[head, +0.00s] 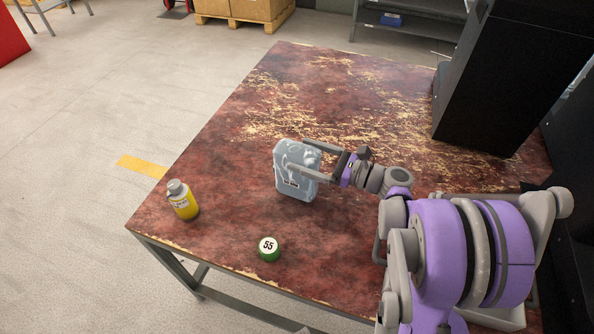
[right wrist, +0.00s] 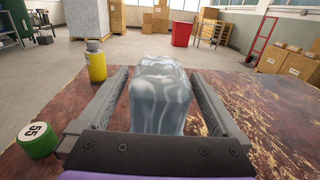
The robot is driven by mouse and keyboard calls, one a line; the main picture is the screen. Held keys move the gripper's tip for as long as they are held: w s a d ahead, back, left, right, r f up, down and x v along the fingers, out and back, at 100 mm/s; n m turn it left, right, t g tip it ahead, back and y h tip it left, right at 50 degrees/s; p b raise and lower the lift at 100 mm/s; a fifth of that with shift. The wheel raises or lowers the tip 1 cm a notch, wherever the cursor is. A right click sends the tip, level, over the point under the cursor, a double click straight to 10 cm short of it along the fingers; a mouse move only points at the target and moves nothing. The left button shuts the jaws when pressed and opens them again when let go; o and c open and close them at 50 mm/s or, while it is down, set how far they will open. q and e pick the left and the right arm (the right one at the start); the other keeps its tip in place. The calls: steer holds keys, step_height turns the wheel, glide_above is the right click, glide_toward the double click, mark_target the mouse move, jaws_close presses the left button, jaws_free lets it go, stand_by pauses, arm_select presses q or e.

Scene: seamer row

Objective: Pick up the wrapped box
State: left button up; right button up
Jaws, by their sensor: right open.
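The wrapped box (head: 292,184), pale blue-grey under shiny film, stands upright on the worn red table (head: 230,150) in the head view. My right gripper (head: 296,154) reaches it from the right, with its fingers open on either side of the box. In the right wrist view the wrapped box (right wrist: 158,95) stands between the two fingers of my right gripper (right wrist: 157,100), with small gaps showing at both sides. The lower part of the box is hidden by the gripper's palm there. My left gripper is not in view.
A yellow bottle with a grey cap (head: 183,201) stands near the table's left edge. A green round item marked 55 (head: 269,249) lies near the front edge. A tall black cabinet (head: 505,85) stands at the back right. The table's far middle is clear.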

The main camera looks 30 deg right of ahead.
steer(key=shift+x, duration=1.35)
jaws_close()
